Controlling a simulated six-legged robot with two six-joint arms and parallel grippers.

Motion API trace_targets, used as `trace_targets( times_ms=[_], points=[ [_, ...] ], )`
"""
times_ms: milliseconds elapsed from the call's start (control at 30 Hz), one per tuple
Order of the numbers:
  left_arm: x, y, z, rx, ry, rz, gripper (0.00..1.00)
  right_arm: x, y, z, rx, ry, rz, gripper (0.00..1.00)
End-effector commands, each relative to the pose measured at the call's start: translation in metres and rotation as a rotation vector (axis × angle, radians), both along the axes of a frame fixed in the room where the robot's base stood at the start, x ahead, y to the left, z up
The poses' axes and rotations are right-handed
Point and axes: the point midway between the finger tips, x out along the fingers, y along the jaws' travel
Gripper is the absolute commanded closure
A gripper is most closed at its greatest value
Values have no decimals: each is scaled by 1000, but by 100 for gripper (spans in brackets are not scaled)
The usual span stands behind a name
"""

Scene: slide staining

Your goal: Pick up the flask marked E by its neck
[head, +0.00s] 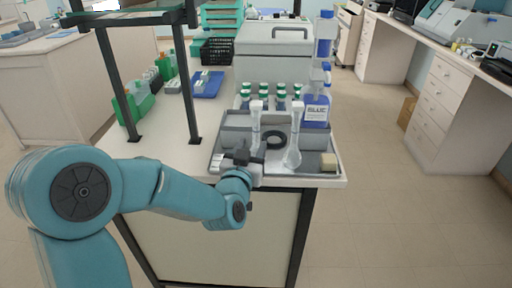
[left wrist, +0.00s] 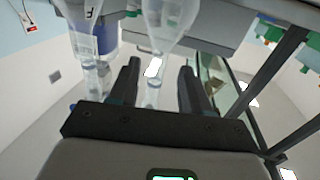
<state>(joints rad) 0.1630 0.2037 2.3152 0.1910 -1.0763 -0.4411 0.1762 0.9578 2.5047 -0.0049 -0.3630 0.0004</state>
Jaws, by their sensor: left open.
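Two clear flasks with long necks stand in the grey tray (head: 231,140) in the head view. The left flask (head: 256,117) is just beyond my left gripper (head: 250,157), which hides its lower part. The right flask (head: 294,145) stands beside it. In the left wrist view my left gripper (left wrist: 160,67) is open, and one flask (left wrist: 170,18) has its neck between the fingers in the picture. I cannot tell whether the fingers are around the neck or short of it. No letter is readable on it. The other flask (left wrist: 84,50), at the left, carries a letter that looks like F.
A black ring (head: 275,141) and a yellowish block (head: 328,162) are in the tray. Green-capped bottles (head: 263,102) and a blue-labelled bottle (head: 316,110) stand behind. A dark frame (head: 186,85) rises at the left.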

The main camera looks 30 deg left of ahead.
Motion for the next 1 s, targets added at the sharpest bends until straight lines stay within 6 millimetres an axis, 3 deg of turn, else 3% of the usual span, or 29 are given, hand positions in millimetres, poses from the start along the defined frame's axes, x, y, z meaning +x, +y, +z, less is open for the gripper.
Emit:
trace_targets(
  times_ms=[200, 500, 567, 633, 1000],
  points=[
    [33, 10, 2, -1, 1, 1, 52, 0, 0, 9, 0, 0, 0, 57],
    [39, 13, 2, -1, 1, 0, 52, 0, 0, 9, 0, 0, 0, 57],
    [39, 13, 2, -1, 1, 0, 68, 0, 0, 9, 0, 0, 0, 57],
    [39, 13, 2, -1, 0, 0, 91, 0, 0, 9, 0, 0, 0, 57],
    [39, 12, 5, -1, -1, 0, 92, 0, 0, 9, 0, 0, 0, 57]
  ],
)
